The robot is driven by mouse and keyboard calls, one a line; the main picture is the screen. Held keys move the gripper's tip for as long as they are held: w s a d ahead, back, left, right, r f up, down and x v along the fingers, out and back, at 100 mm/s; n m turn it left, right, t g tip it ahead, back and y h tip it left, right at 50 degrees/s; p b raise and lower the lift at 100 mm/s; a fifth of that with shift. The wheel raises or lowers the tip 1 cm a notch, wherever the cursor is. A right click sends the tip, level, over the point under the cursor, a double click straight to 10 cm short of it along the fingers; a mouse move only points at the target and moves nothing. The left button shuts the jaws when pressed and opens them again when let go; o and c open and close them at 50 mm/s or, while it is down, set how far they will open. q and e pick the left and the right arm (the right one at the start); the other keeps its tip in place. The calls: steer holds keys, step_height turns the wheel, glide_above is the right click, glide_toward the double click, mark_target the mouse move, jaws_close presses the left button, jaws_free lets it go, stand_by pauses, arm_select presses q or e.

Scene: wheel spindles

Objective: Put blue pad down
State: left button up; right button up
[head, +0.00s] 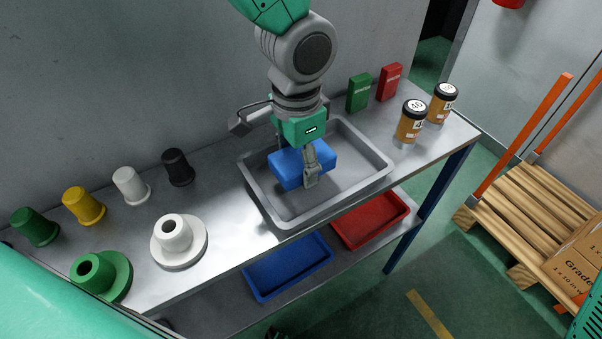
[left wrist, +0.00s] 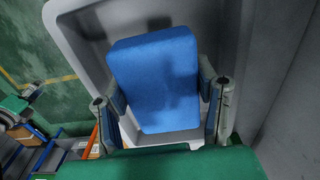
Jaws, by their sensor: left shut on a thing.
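The blue pad (head: 288,166) is a soft-looking blue block inside the outline of the grey tray (head: 262,208) on the metal bench. My left gripper (head: 296,178) reaches down from above and is shut on the pad, with one finger in front of it. In the left wrist view the blue pad (left wrist: 155,80) sits between the two fingers of my left gripper (left wrist: 162,92), with the tray (left wrist: 85,22) around and behind it. I cannot tell whether the pad touches the tray floor. My right gripper is not in view.
Green (head: 358,93) and red (head: 390,82) boxes and two orange-brown jars (head: 411,124) stand right of the tray. Several coloured cups stand at the left, with a white spindle (head: 177,242) and a green spindle (head: 101,276). Blue (head: 290,281) and red bins sit on the lower shelf.

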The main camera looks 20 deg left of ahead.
mark_target(297, 157)
arm_select(q)
steer(key=f, duration=0.3)
steer(key=shift+s+a+f+b, duration=0.15)
steer(key=shift+a+f+b, duration=0.15)
steer(key=shift+f+b, duration=0.05)
steer(key=shift+d+r, duration=0.1)
steer(key=shift+d, duration=0.15)
steer(key=shift+d, duration=0.1)
steer(key=o, duration=1.1)
steer(key=shift+c, duration=0.2)
steer(key=shift+o, duration=0.3)
step_height(297, 157, up, 12)
steer(key=shift+f+p, duration=0.25)
steer(key=shift+p, duration=0.95)
steer(key=shift+r, duration=0.3)
